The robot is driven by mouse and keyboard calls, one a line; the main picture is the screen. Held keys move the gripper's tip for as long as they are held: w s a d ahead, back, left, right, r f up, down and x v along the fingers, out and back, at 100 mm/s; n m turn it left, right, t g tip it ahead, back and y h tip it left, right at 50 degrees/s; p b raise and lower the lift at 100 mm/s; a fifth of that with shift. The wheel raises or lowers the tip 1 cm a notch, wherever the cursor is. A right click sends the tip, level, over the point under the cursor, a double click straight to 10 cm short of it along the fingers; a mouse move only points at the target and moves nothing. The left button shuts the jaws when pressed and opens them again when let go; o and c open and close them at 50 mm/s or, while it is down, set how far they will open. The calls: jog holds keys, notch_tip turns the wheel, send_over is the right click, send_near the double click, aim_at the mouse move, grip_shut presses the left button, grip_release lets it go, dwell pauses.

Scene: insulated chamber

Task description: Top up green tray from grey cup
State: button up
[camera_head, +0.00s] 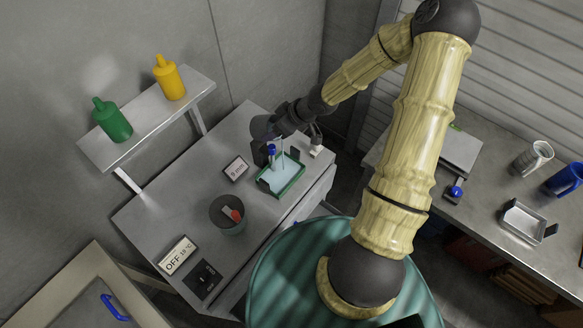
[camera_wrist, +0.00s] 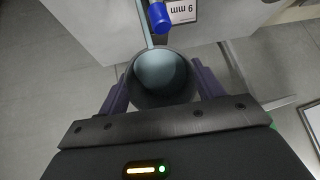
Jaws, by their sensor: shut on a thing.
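The green tray (camera_head: 291,185) lies on the grey bench and holds a pale-blue layer. My gripper (camera_head: 276,128) is above its far side, shut on the grey cup (camera_head: 261,127). In the wrist view the cup (camera_wrist: 162,82) sits between both fingers, its round mouth in sight, with a bluish-grey inside. A thin pale-blue streak, like a liquid stream, runs from the cup's lip in the wrist view and down toward the tray in the head view. How much the cup holds cannot be told.
A blue-topped upright piece (camera_head: 271,149) stands at the tray's far-left edge, close to the cup. A shelf (camera_head: 152,123) with green and yellow bottles hangs behind.

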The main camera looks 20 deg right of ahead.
jog(key=shift+w+a+g+h, duration=0.2)
jog(key=shift+g+h, duration=0.3)
jog(key=shift+h, duration=0.1)
jog(key=shift+w+a+r+g+h, duration=0.2)
jog(key=shift+a+r+g+h, duration=0.1)
jog(key=shift+r+g+h, duration=0.5)
jog(key=shift+f, duration=0.15)
jog(key=shift+h, duration=0.3)
